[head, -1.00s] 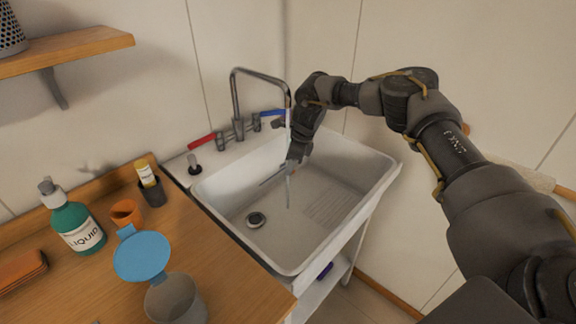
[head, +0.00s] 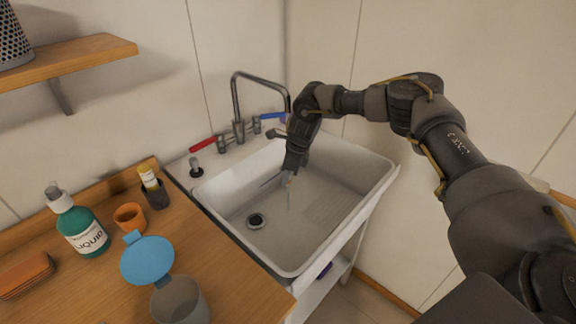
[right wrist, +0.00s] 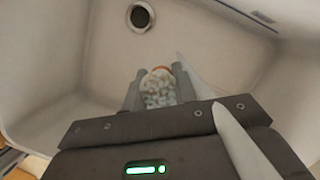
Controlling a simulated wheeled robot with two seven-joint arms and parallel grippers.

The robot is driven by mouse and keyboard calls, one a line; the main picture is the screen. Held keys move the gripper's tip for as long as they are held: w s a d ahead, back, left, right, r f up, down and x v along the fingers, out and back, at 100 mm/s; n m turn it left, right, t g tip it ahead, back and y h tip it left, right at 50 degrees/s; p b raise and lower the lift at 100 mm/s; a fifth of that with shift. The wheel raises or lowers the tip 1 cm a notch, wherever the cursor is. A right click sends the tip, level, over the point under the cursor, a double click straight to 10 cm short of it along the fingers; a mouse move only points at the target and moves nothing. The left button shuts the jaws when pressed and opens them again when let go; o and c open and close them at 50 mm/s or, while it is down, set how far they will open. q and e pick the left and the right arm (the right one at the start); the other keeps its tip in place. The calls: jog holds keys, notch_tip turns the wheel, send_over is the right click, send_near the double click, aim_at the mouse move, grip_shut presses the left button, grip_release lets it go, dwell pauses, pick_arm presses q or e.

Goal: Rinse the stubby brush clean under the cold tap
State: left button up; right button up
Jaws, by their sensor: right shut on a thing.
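My right gripper (head: 288,182) reaches down into the sink below the spout. In the right wrist view its two dark fingers (right wrist: 160,88) are shut on a small rounded thing with a mottled pale face and an orange edge, apparently the stubby brush (right wrist: 158,90). In the head view, the gripper mostly hides the brush. The curved metal tap spout (head: 236,90) stands behind the sink. Its blue lever (head: 273,116) is on the right and its red lever (head: 203,143) on the left. My left gripper is out of view.
The white sink (head: 345,255) has a dark drain (head: 256,220), also in the right wrist view (right wrist: 141,16). On the wooden counter (head: 235,285) stand a green bottle (head: 80,222), orange cup (head: 130,216), dark holder (head: 156,195), grey cup (head: 180,300) with blue lid (head: 147,260), and orange block (head: 24,274).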

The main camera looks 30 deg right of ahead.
jog(key=shift+s+a+p, duration=0.5)
jog(key=shift+s+a, duration=0.2)
jog(key=shift+s, duration=0.2)
jog(key=shift+s+a+p, duration=0.5)
jog(key=shift+s+a, duration=0.15)
jog(key=shift+s, duration=0.2)
jog(key=s+a+r+p, duration=0.3)
jog(key=s+r+p, duration=0.1)
jog(key=p, duration=0.1)
dwell(0.6)
dwell(0.6)
jog(key=s+a+r+n+g, duration=0.3)
jog(key=s+r+n, duration=0.7)
jog(key=n, duration=0.5)
jog(key=shift+s+a+g+b, duration=0.35)
jog(key=shift+s+a, duration=0.2)
jog(key=shift+s, duration=0.55)
